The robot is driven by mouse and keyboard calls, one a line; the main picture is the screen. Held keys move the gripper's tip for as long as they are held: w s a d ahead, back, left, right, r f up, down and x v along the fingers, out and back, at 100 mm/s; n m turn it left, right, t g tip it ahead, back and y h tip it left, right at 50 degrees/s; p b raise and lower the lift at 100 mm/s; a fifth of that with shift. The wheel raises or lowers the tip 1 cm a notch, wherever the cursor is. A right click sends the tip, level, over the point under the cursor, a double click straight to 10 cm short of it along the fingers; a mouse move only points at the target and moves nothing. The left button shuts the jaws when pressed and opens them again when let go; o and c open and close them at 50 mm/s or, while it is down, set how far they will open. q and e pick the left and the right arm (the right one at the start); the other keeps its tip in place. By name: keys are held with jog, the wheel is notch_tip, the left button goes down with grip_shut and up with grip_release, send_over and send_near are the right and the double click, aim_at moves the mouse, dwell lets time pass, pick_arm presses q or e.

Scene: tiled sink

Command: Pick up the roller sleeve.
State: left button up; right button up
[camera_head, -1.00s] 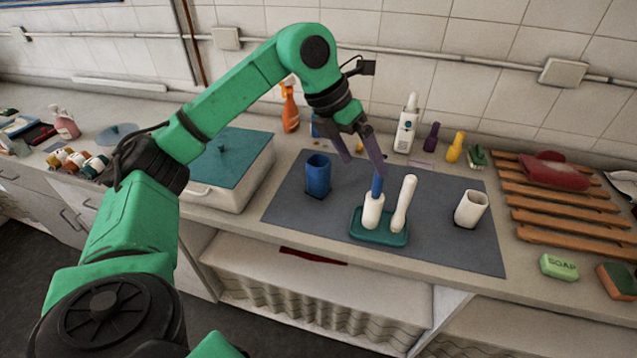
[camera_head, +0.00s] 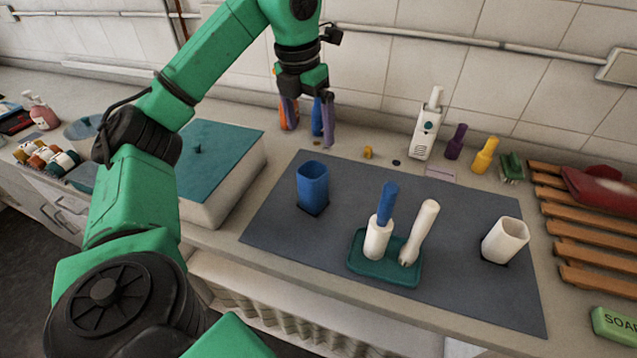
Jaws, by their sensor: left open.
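A short white cylinder (camera_head: 377,239), which looks like the roller sleeve, stands upright around the lower part of a blue stick (camera_head: 387,203) on a small teal tray (camera_head: 357,266). A white club-shaped piece (camera_head: 421,229) leans beside it on the same tray. My left gripper (camera_head: 309,118) is open and points down, up and to the left of the tray in the picture, well apart from the sleeve. A blue object (camera_head: 317,114) shows between its fingers, apparently behind them. My right gripper is not in view.
A blue cup (camera_head: 312,187) and a white cup (camera_head: 504,240) stand on the grey mat (camera_head: 450,200), either side of the tray. A teal-lidded box (camera_head: 215,165) is at left. A wooden rack (camera_head: 575,225) lies at right. Small bottles line the wall.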

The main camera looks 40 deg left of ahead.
pick_arm(q)
jog(key=b, duration=0.3)
send_over(314, 187)
jog(key=w+a, duration=0.1)
jog(key=a, duration=0.1)
notch_tip(314, 187, down, 4)
jog(key=f, duration=0.4)
jog(key=w+f, duration=0.1)
jog(key=f, duration=0.4)
jog(key=w+a+f, duration=0.1)
jog(key=f, duration=0.4)
jog(key=shift+w+f+b, duration=0.2)
jog(key=shift+w+b, duration=0.05)
jog(key=shift+b, duration=0.15)
jog(key=c, duration=1.5)
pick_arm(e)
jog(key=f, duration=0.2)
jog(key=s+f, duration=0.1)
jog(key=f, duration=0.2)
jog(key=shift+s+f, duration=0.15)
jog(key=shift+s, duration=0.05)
